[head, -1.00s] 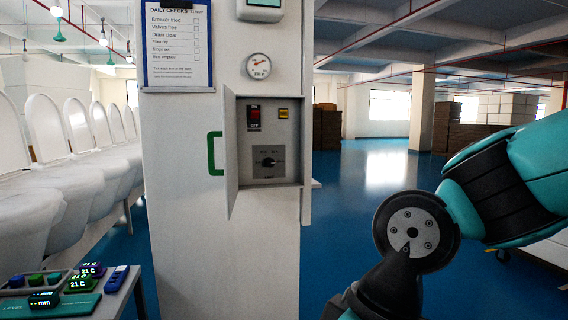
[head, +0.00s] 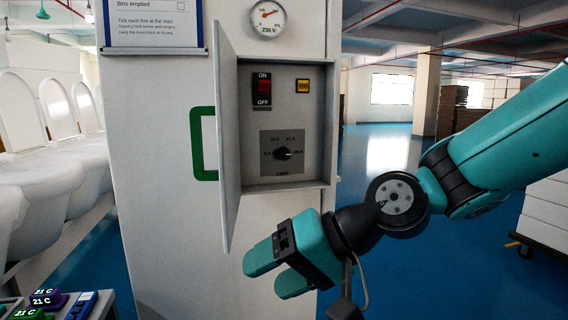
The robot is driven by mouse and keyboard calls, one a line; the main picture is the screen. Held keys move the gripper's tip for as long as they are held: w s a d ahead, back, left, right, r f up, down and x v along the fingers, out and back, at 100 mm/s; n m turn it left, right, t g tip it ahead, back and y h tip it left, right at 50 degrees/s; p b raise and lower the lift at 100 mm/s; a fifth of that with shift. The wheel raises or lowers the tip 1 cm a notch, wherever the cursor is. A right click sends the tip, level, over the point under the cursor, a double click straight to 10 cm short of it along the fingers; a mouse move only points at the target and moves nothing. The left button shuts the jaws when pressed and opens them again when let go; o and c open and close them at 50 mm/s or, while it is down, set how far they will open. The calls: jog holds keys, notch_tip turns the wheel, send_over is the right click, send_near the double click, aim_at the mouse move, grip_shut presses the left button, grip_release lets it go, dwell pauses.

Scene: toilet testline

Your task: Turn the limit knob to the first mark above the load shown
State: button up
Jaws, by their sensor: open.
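The limit knob (head: 283,153) is a small black dial on a grey plate (head: 268,171) inside an open wall box on a white column. Its pointer seems to face right, toward the rightmost mark. Small marks ring the knob, but their numbers are too small to read surely. I cannot make out a load reading in this view. My gripper (head: 268,277) is teal, open and empty, below and in front of the box, apart from the knob.
The box door (head: 229,150) with a green handle (head: 203,144) stands open at the left. A red ON/OFF switch (head: 264,88) and a yellow button (head: 302,86) sit above the knob. White toilets (head: 45,170) line the left side. A bench (head: 95,306) is at lower left.

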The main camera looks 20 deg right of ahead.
jog(key=w+d+r+m+t+y+b, duration=0.2)
jog(key=w+d+m+t+y, duration=0.15)
jog(key=w+m+t, duration=0.45)
jog(key=m+t+h, duration=0.7)
jog(key=m+t, duration=0.1)
jog(key=m, duration=0.7)
send_near(286, 155)
jog(key=p+x, duration=0.3)
jog(key=p, duration=0.8)
jog(key=p+x, duration=0.2)
jog(key=p, duration=0.9)
jog(key=shift+w+d+r, duration=0.1)
jog(key=shift+w+r, duration=0.2)
jog(key=shift+r, duration=0.2)
jog(key=p, duration=0.2)
jog(key=shift+w+p, duration=0.15)
jog(key=shift+p, duration=0.25)
jog(key=p, duration=0.3)
jog(key=shift+w+a+p, duration=0.15)
jog(key=shift+a+p, duration=0.1)
jog(key=shift+p, duration=0.05)
jog(key=shift+w+a+p, duration=0.2)
jog(key=shift+w, duration=0.45)
jog(key=shift+w+a+p, duration=0.2)
jog(key=shift+w, duration=0.45)
jog(key=c, duration=0.9)
